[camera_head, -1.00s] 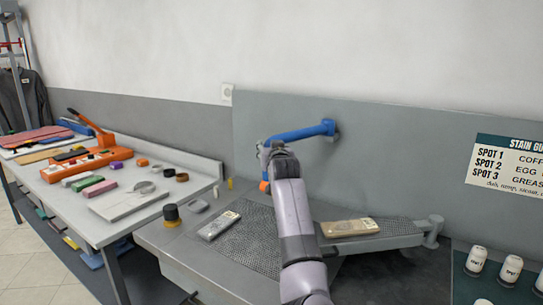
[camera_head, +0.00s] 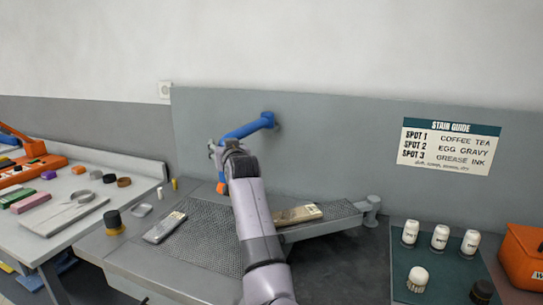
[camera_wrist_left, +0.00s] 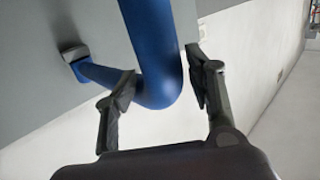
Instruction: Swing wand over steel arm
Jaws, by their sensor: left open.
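The blue wand (camera_head: 247,129) comes out of a mount on the grey back panel, above the spotting board. In the left wrist view, its blue tube (camera_wrist_left: 150,50) bends between the two fingers of my left gripper (camera_wrist_left: 165,90). The fingers are open and stand on either side of the bend. In the head view, my left gripper (camera_head: 222,150) is at the wand's near end, and my arm hides part of it. An orange tip (camera_head: 220,187) shows just below. The steel arm (camera_head: 325,224) reaches right to a post, with a beige item (camera_head: 298,215) on it.
White bottles (camera_head: 440,238) and an orange box (camera_head: 522,258) stand at right. A side table (camera_head: 95,212) at left carries several small items.

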